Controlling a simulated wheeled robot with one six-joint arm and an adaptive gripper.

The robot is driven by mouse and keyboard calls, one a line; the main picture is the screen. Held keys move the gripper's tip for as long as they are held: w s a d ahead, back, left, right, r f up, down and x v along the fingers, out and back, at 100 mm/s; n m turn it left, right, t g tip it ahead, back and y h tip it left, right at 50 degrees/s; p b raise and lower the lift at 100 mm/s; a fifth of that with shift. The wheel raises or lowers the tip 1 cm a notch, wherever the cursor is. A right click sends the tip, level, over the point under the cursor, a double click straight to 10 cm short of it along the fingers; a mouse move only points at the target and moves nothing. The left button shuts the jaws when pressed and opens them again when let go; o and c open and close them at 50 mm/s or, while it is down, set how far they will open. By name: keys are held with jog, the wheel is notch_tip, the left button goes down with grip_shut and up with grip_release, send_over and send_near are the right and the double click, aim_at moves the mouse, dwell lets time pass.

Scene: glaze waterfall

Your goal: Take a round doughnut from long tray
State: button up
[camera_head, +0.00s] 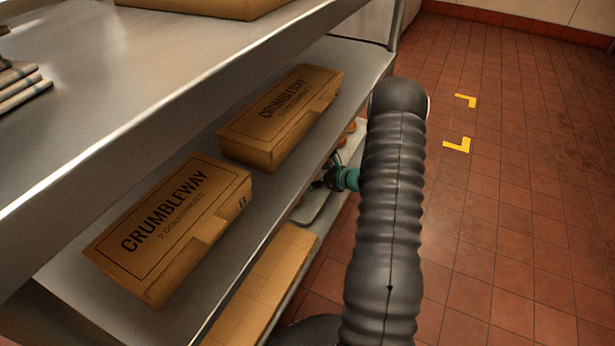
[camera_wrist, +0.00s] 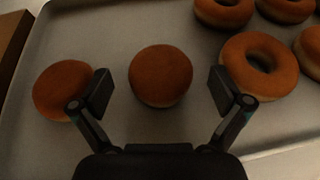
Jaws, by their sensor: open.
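In the wrist view, a round doughnut (camera_wrist: 160,76) without a hole lies on the long tray (camera_wrist: 100,28). My gripper (camera_wrist: 160,92) is open, with one finger to each side of this doughnut and visible gaps between. A second round doughnut (camera_wrist: 62,90) lies to the left, partly behind the left finger. Several ring doughnuts (camera_wrist: 262,94) lie to the right and at the upper right. In the head view, my gripper (camera_head: 328,180) is at the low shelf over the tray (camera_head: 312,206), mostly hidden by my arm and the shelf above.
Two Crumbleway boxes (camera_head: 172,226) (camera_head: 283,115) sit on the middle shelf above my gripper. Another brown box (camera_head: 262,285) is on the low shelf, left of the tray. The tiled floor (camera_head: 500,220) at right is clear, with yellow corner marks (camera_head: 457,145).

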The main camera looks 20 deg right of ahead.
jog(key=shift+w+a+f, duration=0.1)
jog(key=shift+w+a, duration=0.05)
jog(key=shift+w, duration=0.15)
jog(key=c, duration=1.2)
